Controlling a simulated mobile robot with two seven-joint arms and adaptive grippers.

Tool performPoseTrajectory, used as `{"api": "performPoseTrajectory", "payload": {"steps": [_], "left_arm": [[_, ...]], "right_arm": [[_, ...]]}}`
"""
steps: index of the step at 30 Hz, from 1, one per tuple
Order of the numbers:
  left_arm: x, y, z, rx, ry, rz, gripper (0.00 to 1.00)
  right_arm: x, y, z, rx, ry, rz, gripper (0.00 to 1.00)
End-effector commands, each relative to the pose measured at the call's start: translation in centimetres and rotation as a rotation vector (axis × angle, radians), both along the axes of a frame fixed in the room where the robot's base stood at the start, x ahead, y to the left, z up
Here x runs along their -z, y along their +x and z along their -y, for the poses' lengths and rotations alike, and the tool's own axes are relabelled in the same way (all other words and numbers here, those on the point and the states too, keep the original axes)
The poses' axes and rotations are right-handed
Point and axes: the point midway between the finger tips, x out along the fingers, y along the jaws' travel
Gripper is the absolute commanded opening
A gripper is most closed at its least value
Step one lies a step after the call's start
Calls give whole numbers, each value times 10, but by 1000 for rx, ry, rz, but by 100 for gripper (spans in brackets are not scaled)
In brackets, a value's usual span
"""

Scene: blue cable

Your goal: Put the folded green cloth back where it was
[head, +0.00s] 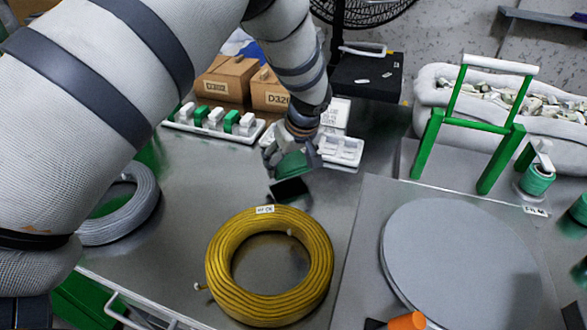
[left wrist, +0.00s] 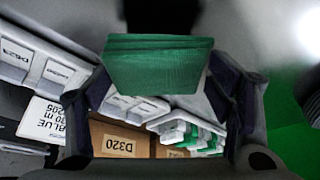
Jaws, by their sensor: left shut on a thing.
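The folded green cloth (head: 293,164) is in my left gripper (head: 291,150), whose arm comes down from the top of the head view. The gripper is shut on it and seems to hold it above the metal table (head: 185,265). A dark patch shows on the table just below the cloth. In the left wrist view the cloth (left wrist: 155,65) is a flat, layered green block between the two fingers (left wrist: 160,100). The gripper partly hides the cloth in the head view. My right gripper is not in view.
A yellow cable coil (head: 222,268) lies in front of the cloth. A rack of white and green parts (head: 213,124) and cardboard boxes (head: 222,80) stand behind. A white tray (head: 341,151) is close to the gripper's right. A grey cable coil (head: 132,215) lies left, a grey disc (head: 460,260) right.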

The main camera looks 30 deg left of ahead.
Motion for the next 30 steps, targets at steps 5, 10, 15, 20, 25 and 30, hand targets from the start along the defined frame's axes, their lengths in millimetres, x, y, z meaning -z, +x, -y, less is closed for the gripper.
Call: {"api": "performPoseTrajectory", "payload": {"steps": [5,10,15,20,25,30], "left_arm": [[30,2,-1,1,1,-4,48],[32,3,-1,0,1,3,48],[35,3,-1,1,1,1,48],[35,3,-1,1,0,2,94],[35,3,-1,1,0,2,94],[32,3,-1,1,0,5,94]], "right_arm": [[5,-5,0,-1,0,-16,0],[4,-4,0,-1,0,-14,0],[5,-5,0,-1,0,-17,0],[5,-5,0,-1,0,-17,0],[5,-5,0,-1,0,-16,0],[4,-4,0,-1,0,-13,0]]}}
